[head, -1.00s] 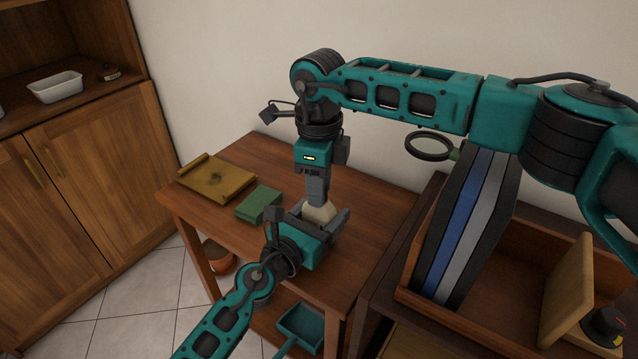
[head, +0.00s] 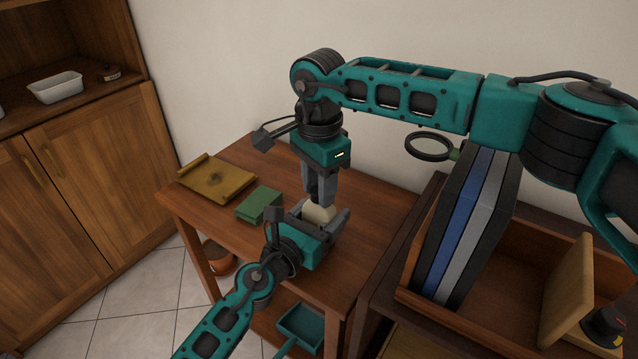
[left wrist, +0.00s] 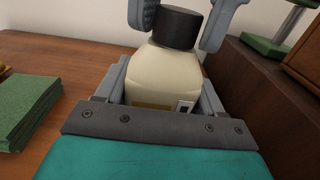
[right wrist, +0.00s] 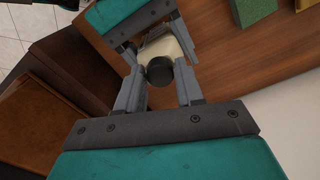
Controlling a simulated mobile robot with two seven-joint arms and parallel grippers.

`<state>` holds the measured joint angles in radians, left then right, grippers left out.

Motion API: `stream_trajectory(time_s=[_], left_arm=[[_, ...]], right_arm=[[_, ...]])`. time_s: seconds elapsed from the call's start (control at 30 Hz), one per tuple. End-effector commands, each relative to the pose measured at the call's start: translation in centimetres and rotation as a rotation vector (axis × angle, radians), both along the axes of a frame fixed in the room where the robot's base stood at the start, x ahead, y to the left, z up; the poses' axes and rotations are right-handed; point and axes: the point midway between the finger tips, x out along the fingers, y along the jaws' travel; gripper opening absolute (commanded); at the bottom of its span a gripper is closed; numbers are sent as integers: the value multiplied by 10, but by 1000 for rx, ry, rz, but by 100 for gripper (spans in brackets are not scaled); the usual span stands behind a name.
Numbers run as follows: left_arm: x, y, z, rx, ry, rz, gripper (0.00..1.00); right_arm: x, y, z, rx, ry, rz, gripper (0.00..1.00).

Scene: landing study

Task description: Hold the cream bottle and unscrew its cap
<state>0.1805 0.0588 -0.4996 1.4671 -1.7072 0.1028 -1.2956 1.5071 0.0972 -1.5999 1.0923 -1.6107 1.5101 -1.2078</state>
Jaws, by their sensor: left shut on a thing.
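The cream bottle (head: 317,213) stands upright over the small wooden table. My left gripper (head: 322,217) is shut on its body, with a finger on each side, as the left wrist view shows the bottle (left wrist: 165,78) between them. The dark cap (left wrist: 177,27) sits on the bottle's neck; it also shows in the right wrist view (right wrist: 159,71). My right gripper (head: 319,198) points down from above. Its fingers (right wrist: 161,88) stand open on either side of the cap, with small gaps visible. In the head view the cap is hidden by these fingers.
A green block (head: 259,204) and a yellow-brown board (head: 216,180) lie on the table's (head: 377,205) left part. At the right, a wooden tray (head: 520,268) holds tall striped slabs (head: 465,225). A black ring (head: 429,146) stands near the wall.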

Motion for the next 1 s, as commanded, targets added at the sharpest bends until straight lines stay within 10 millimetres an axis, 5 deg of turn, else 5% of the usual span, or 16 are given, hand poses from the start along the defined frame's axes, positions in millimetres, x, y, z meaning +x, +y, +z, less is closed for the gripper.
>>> stream_trajectory(time_s=[0.17, 0.47, 0.8, 1.0], left_arm=[[0, 0, 0, 1, 1, 0, 0], [0, 0, 0, 1, 1, 0, 0], [0, 0, 0, 1, 1, 0, 0], [0, 0, 0, 1, 1, 0, 0]], right_arm=[[0, 0, 0, 0, 0, -1, 54], [0, 0, 3, 0, -1, -2, 54], [0, 0, 43, 0, -1, -2, 54], [0, 0, 47, 0, 0, -62, 51]])
